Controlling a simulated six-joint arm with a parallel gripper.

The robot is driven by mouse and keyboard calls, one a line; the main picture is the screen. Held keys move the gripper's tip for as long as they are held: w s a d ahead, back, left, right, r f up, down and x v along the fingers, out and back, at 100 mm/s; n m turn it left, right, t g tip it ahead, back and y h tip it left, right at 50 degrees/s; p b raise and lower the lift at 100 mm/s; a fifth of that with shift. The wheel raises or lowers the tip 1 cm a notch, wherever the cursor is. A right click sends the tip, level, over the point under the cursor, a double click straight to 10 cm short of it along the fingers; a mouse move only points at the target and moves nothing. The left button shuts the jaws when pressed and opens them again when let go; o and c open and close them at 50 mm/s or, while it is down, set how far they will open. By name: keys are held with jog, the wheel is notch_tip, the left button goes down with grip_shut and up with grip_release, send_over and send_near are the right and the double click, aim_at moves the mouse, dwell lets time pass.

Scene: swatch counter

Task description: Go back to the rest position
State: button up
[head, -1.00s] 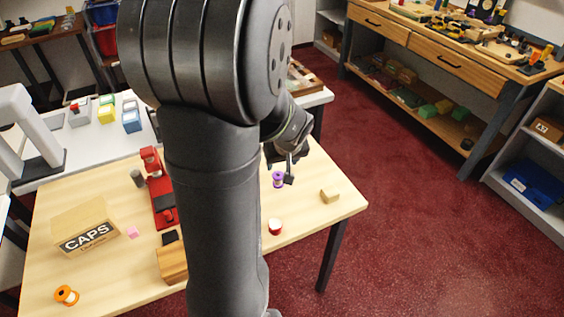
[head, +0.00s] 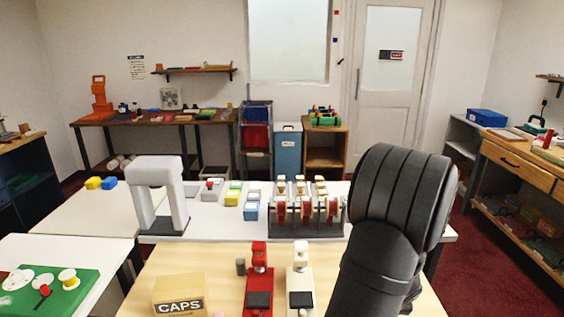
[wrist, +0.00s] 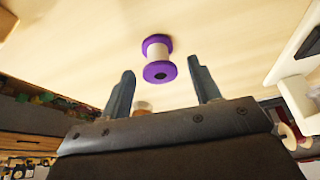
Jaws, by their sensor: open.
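My gripper (wrist: 162,68) is open in the wrist view, its two dark fingers spread with nothing held between them. A spool with purple ends and a white middle (wrist: 157,50) is on the pale wooden table just beyond the fingertips, roughly centred between them. It looks apart from both fingers; the exact gap is hard to tell. In the head view my arm fills the right side, and the gripper and the purple spool are hidden or out of frame.
A red press (head: 258,284) and a white press (head: 300,283) stand on the wooden table, with a CAPS box (head: 179,293) to their left. Behind are a spool rack (head: 345,215) and a white arch-shaped device (head: 157,180). A green board (head: 85,283) lies at far left.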

jog(key=shift+x, duration=1.05)
jog(key=shift+r, duration=0.1)
jog(key=shift+s+r, duration=0.1)
jog(key=d+v, duration=0.1)
jog(key=v, duration=1.1)
jog(key=x, duration=0.8)
jog(key=a+x, duration=0.1)
jog(key=x, duration=0.3)
notch_tip(320, 180, up, 4)
jog(key=shift+f, duration=0.25)
jog(key=s+d+r, duration=0.5)
jog(key=s+r, duration=0.3)
jog(key=s, duration=0.2)
notch_tip(320, 180, up, 10)
jog(key=w+a+n+y, duration=0.1)
jog(key=w+a+n, duration=0.1)
jog(key=w+a, duration=0.6)
jog(key=w, duration=0.3)
jog(key=shift+r+n, duration=0.2)
jog(key=shift+n, duration=0.2)
